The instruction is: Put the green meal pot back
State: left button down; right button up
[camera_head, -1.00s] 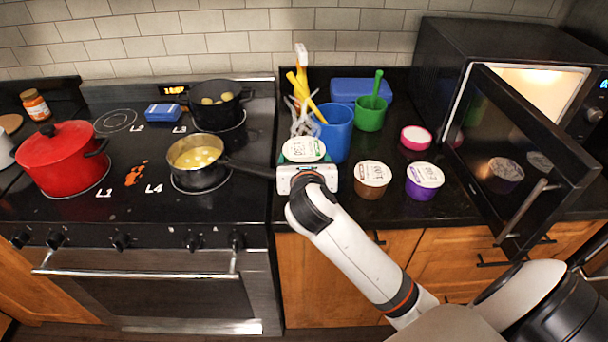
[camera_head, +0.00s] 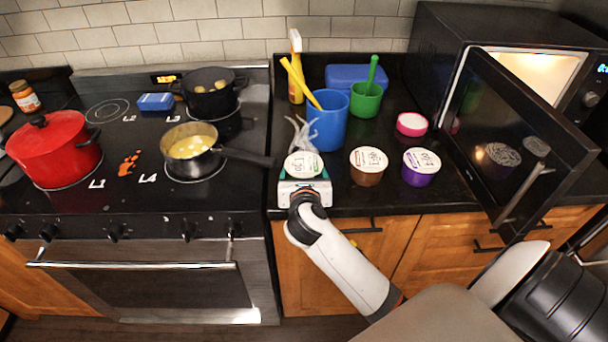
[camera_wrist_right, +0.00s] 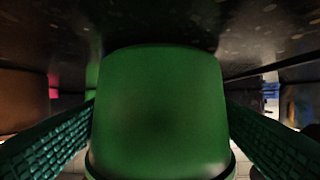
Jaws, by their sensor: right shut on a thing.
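The green meal pot (camera_wrist_right: 160,110) fills the middle of the right wrist view, between the two textured finger pads. In the head view its white printed lid (camera_head: 303,165) shows at the counter's front, left of the brown pot. My right gripper (camera_head: 304,184) is shut on the green pot; its white body hides most of the pot's side. I cannot tell from the head view whether the pot touches the counter. My left gripper is not in view.
A brown pot (camera_head: 368,166) and a purple pot (camera_head: 420,167) stand to the right. A blue utensil cup (camera_head: 328,120) is behind. The microwave door (camera_head: 515,150) hangs open at right. A saucepan (camera_head: 192,150) has its handle pointing towards the gripper.

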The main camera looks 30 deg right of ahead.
jog(key=o, duration=1.2)
jog(key=shift+f, duration=0.1)
jog(key=shift+o, duration=0.2)
jog(key=shift+s+r, duration=0.1)
jog(key=shift+r, duration=0.1)
jog(key=v, duration=1.2)
